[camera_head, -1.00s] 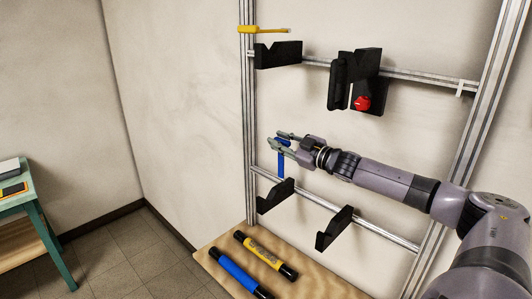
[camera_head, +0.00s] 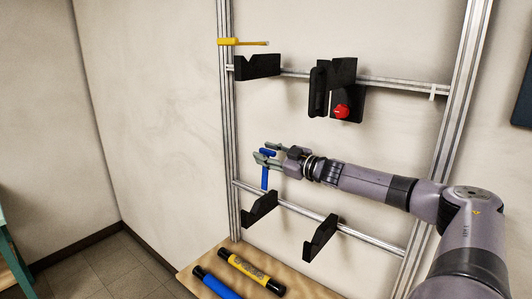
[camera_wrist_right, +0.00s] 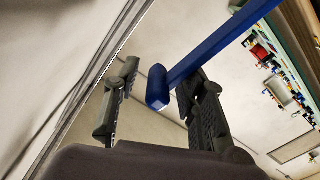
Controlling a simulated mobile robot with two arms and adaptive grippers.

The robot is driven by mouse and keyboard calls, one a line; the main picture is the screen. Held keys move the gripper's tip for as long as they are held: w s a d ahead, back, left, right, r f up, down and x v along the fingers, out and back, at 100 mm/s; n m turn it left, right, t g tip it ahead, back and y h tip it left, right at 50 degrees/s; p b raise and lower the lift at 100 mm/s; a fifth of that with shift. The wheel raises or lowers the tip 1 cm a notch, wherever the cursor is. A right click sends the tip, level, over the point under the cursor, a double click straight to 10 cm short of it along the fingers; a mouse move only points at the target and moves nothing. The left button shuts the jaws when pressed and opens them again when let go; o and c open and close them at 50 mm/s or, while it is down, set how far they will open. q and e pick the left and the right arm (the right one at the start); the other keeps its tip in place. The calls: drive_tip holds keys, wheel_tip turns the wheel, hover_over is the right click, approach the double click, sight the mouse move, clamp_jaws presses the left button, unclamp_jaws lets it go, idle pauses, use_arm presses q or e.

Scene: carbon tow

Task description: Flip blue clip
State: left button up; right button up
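The blue clip (camera_head: 265,177) shows in the head view as a long blue strip hanging down, with a short blue head at its top between the fingers of my right gripper (camera_head: 264,153). In the right wrist view, the blue clip (camera_wrist_right: 215,45) runs as a bar from the top right to a thick head at the middle. The fingers of my right gripper (camera_wrist_right: 160,82) stand apart. The clip's head lies close to the right finger, with a clear gap to the left finger. Whether it touches the right finger I cannot tell. My left gripper is not in view.
A metal frame (camera_head: 228,120) stands before the wall. Black holders (camera_head: 258,67) sit on its upper rail, with a red knob (camera_head: 342,112); two black hooks (camera_head: 320,238) sit on the lower rail. A yellow tube (camera_head: 250,272) and a blue tube (camera_head: 215,284) lie on the wooden table (camera_head: 203,263).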

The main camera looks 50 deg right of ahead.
drive_tip(key=shift+d, duration=0.15)
wheel_tip(320, 180, up, 10)
drive_tip(key=shift+r, duration=0.1)
idle(0.5)
idle(0.5)
